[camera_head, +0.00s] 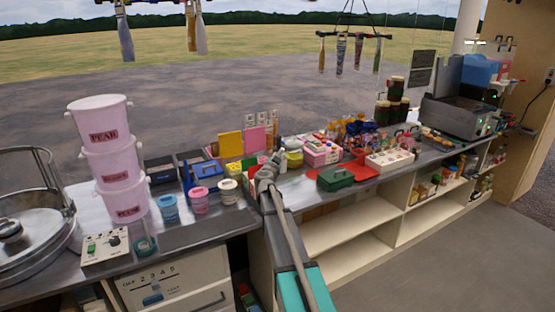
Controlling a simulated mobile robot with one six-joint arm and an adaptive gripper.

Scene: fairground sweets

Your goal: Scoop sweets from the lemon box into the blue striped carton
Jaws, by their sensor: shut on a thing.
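My gripper (270,170) is over the counter near the middle of the view, at the end of my grey arm. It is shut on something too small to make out. Yellow upright panels (230,145) stand just behind and left of it, possibly part of the lemon box. I cannot tell for sure, and no sweets inside can be made out. Small pale upright items with markings (262,118) stand behind the panels. They may be cartons, but I cannot tell whether one is blue striped. A blue tub (168,209) stands on the counter left of my gripper.
Stacked pink buckets (118,162) and a large metal pan (30,240) stand at left. A grey machine (458,115) is at far right. Utensils hang from racks above.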

